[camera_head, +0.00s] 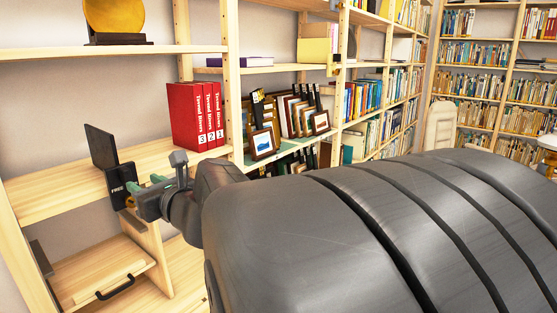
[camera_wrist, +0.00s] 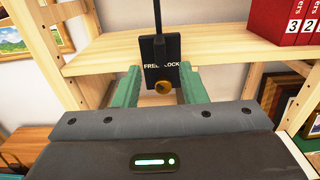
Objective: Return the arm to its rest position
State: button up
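My gripper (camera_head: 146,183) is at the left of the head view, in front of the light wooden shelf unit (camera_head: 70,185). Its two green fingers are apart, with nothing seen between their pads in the wrist view (camera_wrist: 160,72). A black box with white lettering, "FREE" and "LOCK" (camera_wrist: 153,55), stands just beyond the fingertips at the shelf edge. A brass knob (camera_wrist: 162,87) on its lower front lies between the fingers in the picture; I cannot tell whether they touch it. The box also shows in the head view (camera_head: 119,188). My dark grey arm fills the lower right and hides much there.
Red numbered binders (camera_head: 197,115) stand on the shelf right of the gripper. Framed prints (camera_head: 262,143) fill the bay beyond. A wooden drawer or door with a black handle (camera_head: 115,287) is below the gripper. Bookcases (camera_head: 480,85) line the back; a pale chair (camera_head: 440,125) stands before them.

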aim_at(128, 174)
jog(key=x, duration=0.8)
jog(key=shift+w+a, duration=0.1)
jog(key=shift+a, duration=0.05)
